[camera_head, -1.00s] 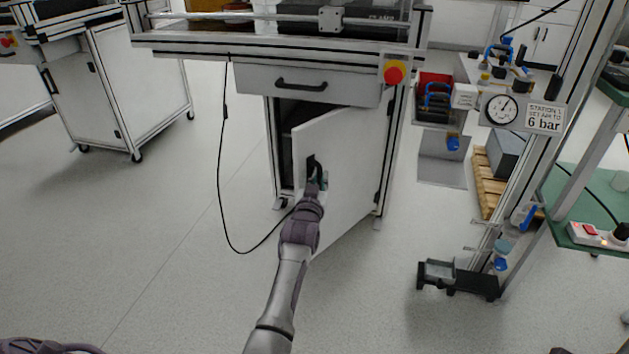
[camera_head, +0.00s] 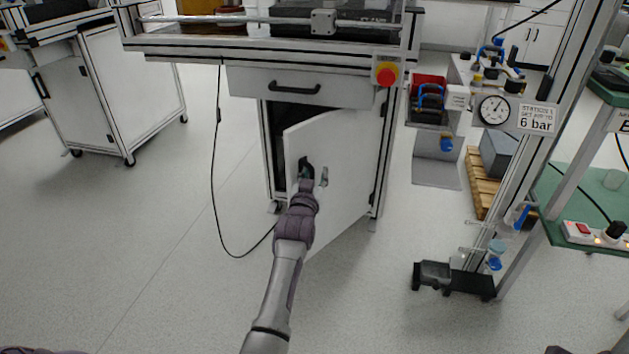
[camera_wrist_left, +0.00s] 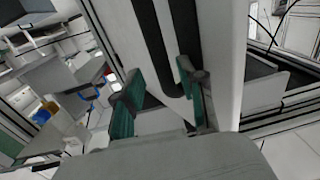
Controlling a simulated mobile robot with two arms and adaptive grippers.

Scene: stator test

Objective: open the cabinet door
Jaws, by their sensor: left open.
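The white cabinet door (camera_head: 345,150) stands ajar under the workbench, hinged at its right side, with a dark gap at its left. Its black handle (camera_head: 305,166) is on the left part of the door front. My left gripper (camera_head: 314,177) is at the handle with its fingers apart. In the left wrist view, the green-padded fingers (camera_wrist_left: 160,98) are spread, and the black handle bar (camera_wrist_left: 160,50) runs down between them. Whether a pad touches the bar I cannot tell.
A closed drawer (camera_head: 295,87) is above the door. A red emergency button (camera_head: 386,74) sits at the bench corner. A black cable (camera_head: 213,170) hangs to the floor at the left. A black foot bracket (camera_head: 455,279) stands at the right.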

